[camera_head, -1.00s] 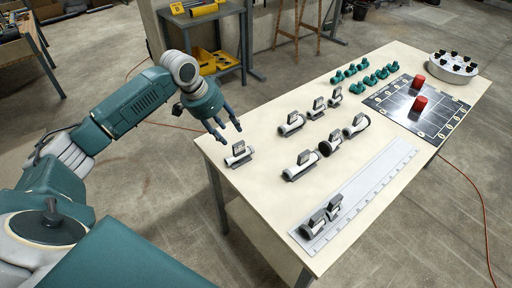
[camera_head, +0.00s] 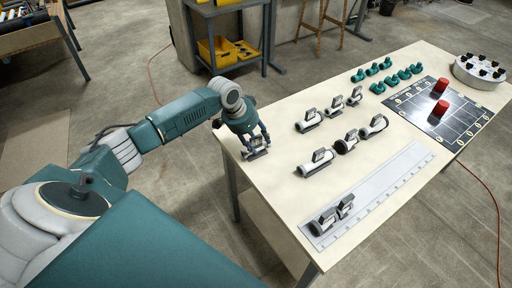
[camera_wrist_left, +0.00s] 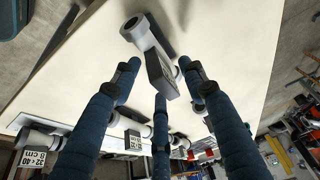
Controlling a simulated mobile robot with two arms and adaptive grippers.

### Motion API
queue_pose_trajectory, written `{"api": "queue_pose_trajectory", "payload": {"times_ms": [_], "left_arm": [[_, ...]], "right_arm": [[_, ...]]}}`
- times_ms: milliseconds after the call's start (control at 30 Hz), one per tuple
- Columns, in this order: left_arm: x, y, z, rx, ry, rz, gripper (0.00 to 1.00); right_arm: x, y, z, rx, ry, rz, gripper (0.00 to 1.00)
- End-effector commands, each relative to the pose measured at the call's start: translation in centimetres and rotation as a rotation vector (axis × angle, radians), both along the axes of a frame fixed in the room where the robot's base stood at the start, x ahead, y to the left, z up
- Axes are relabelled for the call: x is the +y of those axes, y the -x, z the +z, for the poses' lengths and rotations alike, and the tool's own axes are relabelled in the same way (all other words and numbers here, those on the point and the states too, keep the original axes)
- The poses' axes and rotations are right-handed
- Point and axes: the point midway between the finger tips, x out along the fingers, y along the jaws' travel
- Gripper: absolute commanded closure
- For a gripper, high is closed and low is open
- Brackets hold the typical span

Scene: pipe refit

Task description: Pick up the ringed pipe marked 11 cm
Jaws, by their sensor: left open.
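My left gripper (camera_head: 258,143) is open, low over the table's left corner, around a short grey-white pipe (camera_head: 256,154) with an upright tag. In the left wrist view that pipe (camera_wrist_left: 147,35) lies ahead of the spread fingers (camera_wrist_left: 160,88); its tag is edge-on and cannot be read. I cannot tell whether the fingers touch it. No 11 cm mark is readable. One wrist-view tag (camera_wrist_left: 33,158) reads 8 cm. My right gripper is out of view.
Green fittings (camera_head: 390,78), a dark gridded board (camera_head: 455,119) with two red cylinders (camera_head: 440,108), and a round white holder (camera_head: 480,72) are farther right.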

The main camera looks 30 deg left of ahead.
Motion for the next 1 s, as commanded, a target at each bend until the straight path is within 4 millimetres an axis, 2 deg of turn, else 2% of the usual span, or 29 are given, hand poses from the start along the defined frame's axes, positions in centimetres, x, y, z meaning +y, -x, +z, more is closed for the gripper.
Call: {"api": "queue_pose_trajectory", "payload": {"times_ms": [100, 300, 333, 767, 867, 1000], "left_arm": [[0.0, 0.0, 0.0, 0.0, 0.0, 0.0, 0.57], [0.0, 0.0, 0.0, 0.0, 0.0, 0.0, 0.97], [0.1, 0.0, 0.0, 0.0, 0.0, 0.0, 1.0], [0.1, -0.1, 0.6, -0.001, 0.0, 0.001, 1.0], [0.1, -0.1, 1.6, -0.004, 0.0, 0.001, 1.0], [0.1, -0.2, 4.0, -0.006, 0.001, 0.0, 1.0]], "right_arm": [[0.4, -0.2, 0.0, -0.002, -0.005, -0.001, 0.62], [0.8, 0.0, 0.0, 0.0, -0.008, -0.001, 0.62], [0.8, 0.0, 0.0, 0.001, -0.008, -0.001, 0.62], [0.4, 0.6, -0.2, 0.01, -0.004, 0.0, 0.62], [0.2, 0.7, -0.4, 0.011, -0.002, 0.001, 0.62], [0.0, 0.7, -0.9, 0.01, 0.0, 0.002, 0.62]]}}
